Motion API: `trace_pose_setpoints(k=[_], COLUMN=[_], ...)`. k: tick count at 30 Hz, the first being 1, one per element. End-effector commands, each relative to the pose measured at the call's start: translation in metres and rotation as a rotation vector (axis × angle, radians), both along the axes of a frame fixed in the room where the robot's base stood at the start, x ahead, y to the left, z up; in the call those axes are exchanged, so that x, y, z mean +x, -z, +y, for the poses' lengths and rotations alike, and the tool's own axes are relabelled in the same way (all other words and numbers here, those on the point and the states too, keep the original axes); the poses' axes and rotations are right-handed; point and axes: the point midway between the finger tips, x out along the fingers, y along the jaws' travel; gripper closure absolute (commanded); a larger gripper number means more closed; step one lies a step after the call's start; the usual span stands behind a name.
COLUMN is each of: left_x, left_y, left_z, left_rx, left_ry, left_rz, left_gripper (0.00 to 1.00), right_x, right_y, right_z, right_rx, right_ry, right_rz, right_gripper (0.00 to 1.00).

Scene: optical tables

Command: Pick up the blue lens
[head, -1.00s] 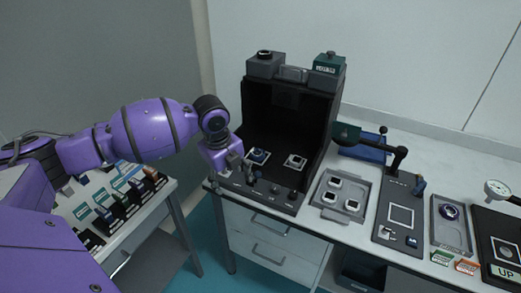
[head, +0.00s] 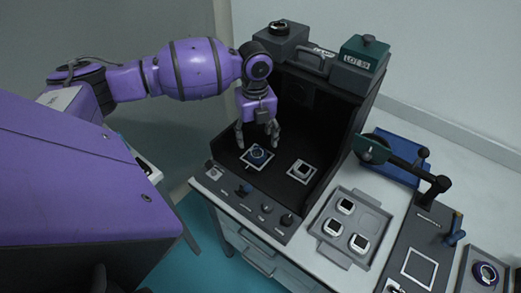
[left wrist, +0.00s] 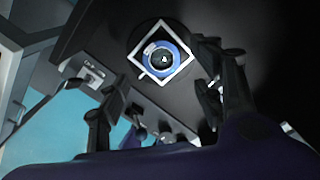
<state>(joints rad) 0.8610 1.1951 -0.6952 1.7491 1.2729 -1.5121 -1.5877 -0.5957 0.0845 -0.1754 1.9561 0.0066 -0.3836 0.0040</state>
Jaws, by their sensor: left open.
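The blue lens (head: 258,156) lies on a white-outlined square on the floor of the black booth, at the left. In the left wrist view the blue lens (left wrist: 162,58) is a blue ring with a dark centre and a small tab, inside the tilted white square. My left gripper (head: 257,140) hangs above it, fingers pointing down and spread apart, empty. In the left wrist view the open fingers (left wrist: 160,88) show on both sides, with the lens toward the far side of the gap. My right gripper is not in view.
A second white-framed piece (head: 302,171) sits to the right in the booth (head: 333,120), whose walls stand close behind and right. Knobs line its front panel (head: 262,208). A grey tray (head: 325,226) with several small pieces and a purple-ringed item (head: 485,273) are further right.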

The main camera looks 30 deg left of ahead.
Motion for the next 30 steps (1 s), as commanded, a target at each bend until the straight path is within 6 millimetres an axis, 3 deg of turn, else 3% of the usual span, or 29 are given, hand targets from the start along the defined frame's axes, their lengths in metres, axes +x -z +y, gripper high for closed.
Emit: trace_pose_setpoints(k=[5, 13, 21, 30], left_x=[-0.001, -0.003, -0.003, -0.003], left_y=[0.015, 0.054, 0.059, 0.059], left_z=[0.0, 0.0, 0.0, 0.0], left_rx=[0.0, 0.0, 0.0, 0.0], left_ry=[-0.001, -0.001, 0.0, 0.0], left_rz=[0.0, -0.001, -0.001, -0.001], left_gripper=[0.39, 0.39, 0.4, 0.8], right_x=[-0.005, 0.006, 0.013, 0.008], right_y=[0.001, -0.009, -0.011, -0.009], right_z=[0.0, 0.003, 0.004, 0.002], right_rx=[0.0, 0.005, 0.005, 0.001], right_ry=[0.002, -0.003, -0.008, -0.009], right_rz=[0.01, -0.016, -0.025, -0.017], right_gripper=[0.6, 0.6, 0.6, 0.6])
